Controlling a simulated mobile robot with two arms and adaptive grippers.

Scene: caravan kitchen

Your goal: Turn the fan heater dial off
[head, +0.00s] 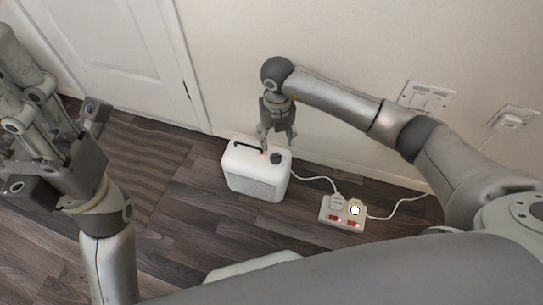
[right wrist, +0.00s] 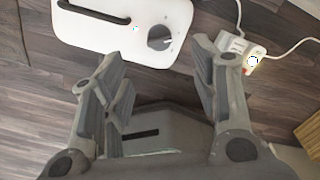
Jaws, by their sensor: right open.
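The white fan heater (head: 256,173) stands on the floor near the wall, with a dark handle slot on top. Its dark round dial (head: 277,158) is on the top at the right end. In the right wrist view the heater (right wrist: 115,32) is at the top and the dial (right wrist: 160,37) shows a pale pointer mark. My right gripper (head: 277,146) points down above the heater's dial end, open and empty; it also shows open in the right wrist view (right wrist: 158,80), with the dial beyond the fingertips. My left gripper (head: 50,130) is raised at the left, fingers spread apart, away from the heater.
A power strip (head: 342,213) with plugs and lit red switches lies right of the heater, with white cables on the floor. Wall sockets (head: 427,97) are behind my right arm. A white door (head: 120,60) and a striped mat (head: 140,155) are at the left.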

